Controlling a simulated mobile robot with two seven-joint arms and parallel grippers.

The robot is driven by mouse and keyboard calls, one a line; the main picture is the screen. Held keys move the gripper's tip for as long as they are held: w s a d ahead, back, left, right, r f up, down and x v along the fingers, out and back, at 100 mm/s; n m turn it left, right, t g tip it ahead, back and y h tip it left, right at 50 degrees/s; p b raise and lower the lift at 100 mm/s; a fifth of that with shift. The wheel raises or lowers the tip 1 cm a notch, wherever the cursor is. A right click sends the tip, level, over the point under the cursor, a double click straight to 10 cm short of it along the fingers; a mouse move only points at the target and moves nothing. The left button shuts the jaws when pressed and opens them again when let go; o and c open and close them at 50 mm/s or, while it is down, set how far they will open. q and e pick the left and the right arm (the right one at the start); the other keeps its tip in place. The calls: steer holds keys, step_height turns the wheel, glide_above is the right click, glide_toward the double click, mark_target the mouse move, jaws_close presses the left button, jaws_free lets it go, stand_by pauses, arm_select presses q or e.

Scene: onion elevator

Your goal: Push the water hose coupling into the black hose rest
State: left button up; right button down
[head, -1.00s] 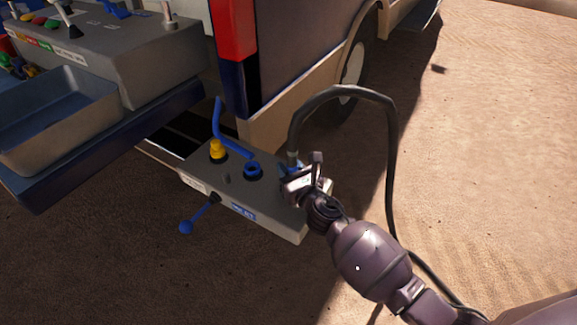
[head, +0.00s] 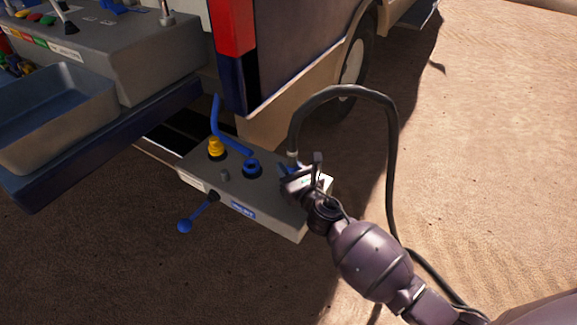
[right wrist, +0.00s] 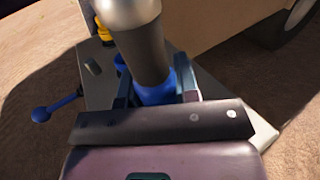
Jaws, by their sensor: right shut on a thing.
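My right gripper (head: 298,180) is shut on the water hose coupling (right wrist: 155,92), over the right end of the grey box. The coupling shows blue between the two fingers in the right wrist view, with a grey metal sleeve above it. In the head view the gripper mostly hides the coupling. The black hose (head: 392,165) rises from it, arches over and drops to the ground at the right. I cannot make out the black hose rest; the gripper covers that end of the box. My left gripper is not in view.
The grey box (head: 270,215) carries a blue ring fitting (head: 252,168), a yellow fitting (head: 216,148), a bent blue handle (head: 218,120) and a blue-knobbed lever (head: 185,226). A vehicle wheel (head: 352,62) stands behind. Sandy ground at the right is open.

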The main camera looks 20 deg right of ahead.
steer(key=c, duration=0.8)
jaws_free()
steer(key=shift+f, duration=0.1)
